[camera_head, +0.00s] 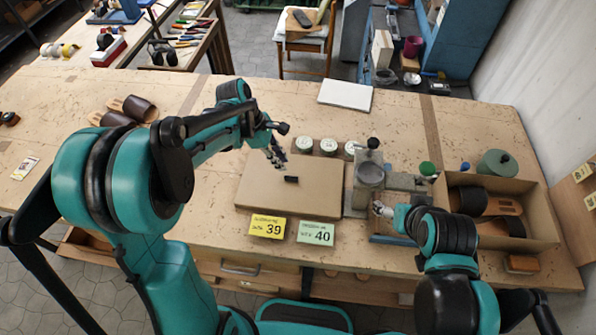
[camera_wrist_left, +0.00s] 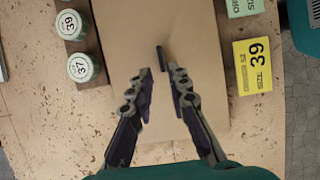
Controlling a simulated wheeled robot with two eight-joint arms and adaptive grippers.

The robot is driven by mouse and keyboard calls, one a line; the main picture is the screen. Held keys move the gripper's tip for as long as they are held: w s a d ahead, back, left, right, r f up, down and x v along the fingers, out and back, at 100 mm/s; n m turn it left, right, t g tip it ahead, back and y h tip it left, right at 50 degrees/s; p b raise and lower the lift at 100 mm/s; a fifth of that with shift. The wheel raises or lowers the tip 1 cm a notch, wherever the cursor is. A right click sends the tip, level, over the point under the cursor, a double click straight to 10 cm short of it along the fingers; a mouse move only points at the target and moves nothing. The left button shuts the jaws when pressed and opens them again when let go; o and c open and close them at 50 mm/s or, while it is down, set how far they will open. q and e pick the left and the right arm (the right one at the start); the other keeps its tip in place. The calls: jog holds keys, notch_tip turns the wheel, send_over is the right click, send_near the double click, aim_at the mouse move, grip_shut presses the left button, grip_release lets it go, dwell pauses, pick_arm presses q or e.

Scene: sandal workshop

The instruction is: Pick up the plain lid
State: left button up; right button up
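A flat brown cardboard panel (camera_head: 262,195), which looks like the plain lid, lies on the workbench and also fills the middle of the left wrist view (camera_wrist_left: 205,60). A small dark bar (camera_head: 291,179) sits on top of it and also shows in the left wrist view (camera_wrist_left: 161,57). My left gripper (camera_head: 277,153) is above the panel's far part. In the left wrist view its two fingers (camera_wrist_left: 162,80) are apart with nothing between them, just short of the bar. My right gripper (camera_head: 381,209) is beside the press, right of the panel; its fingers are too small to read.
A yellow 39 card (camera_head: 267,227) and a green 40 card (camera_head: 316,233) lie in front of the panel. Several white-topped tins (camera_head: 328,146) stand behind it. A metal press (camera_head: 369,176) stands to its right, then an open box (camera_head: 538,199) with dark-strapped sandals and a green round object (camera_head: 497,164).

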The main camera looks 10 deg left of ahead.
aim_at(291, 181)
pick_arm(q)
jog(key=shift+d+f, duration=0.15)
jog(key=shift+f, duration=0.25)
jog(key=b+x, duration=0.1)
jog(key=x, duration=0.6)
jog(key=shift+b, duration=0.35)
jog(key=shift+a, duration=0.2)
grip_shut()
